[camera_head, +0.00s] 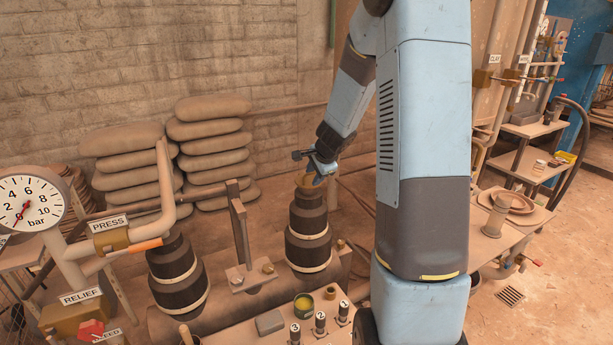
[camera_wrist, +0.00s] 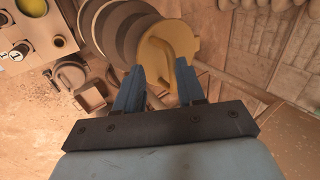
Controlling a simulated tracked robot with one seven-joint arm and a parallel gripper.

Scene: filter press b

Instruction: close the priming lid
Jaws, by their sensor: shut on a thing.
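The priming lid, a round brass-yellow disc with a raised part (camera_wrist: 168,48), is at the top end of a dark stepped cylinder (camera_wrist: 115,30) in the wrist view. In the head view the lid (camera_head: 303,180) shows as a small yellow patch above the right dark cylinder (camera_head: 307,222). My gripper (camera_head: 317,177) is at the lid's right side there. In the wrist view my gripper's two blue fingers (camera_wrist: 159,70) straddle the lid's near part and are shut on it. I cannot tell whether the lid lies flat on the cylinder or is tilted.
A second dark cylinder (camera_head: 175,278) stands to the left, with an upright lever (camera_head: 240,226) between the two. A pressure gauge (camera_head: 32,203) and pipes are at the far left. A control box with several switches (camera_head: 300,325) is in front. Stacked sacks (camera_head: 210,145) lie behind.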

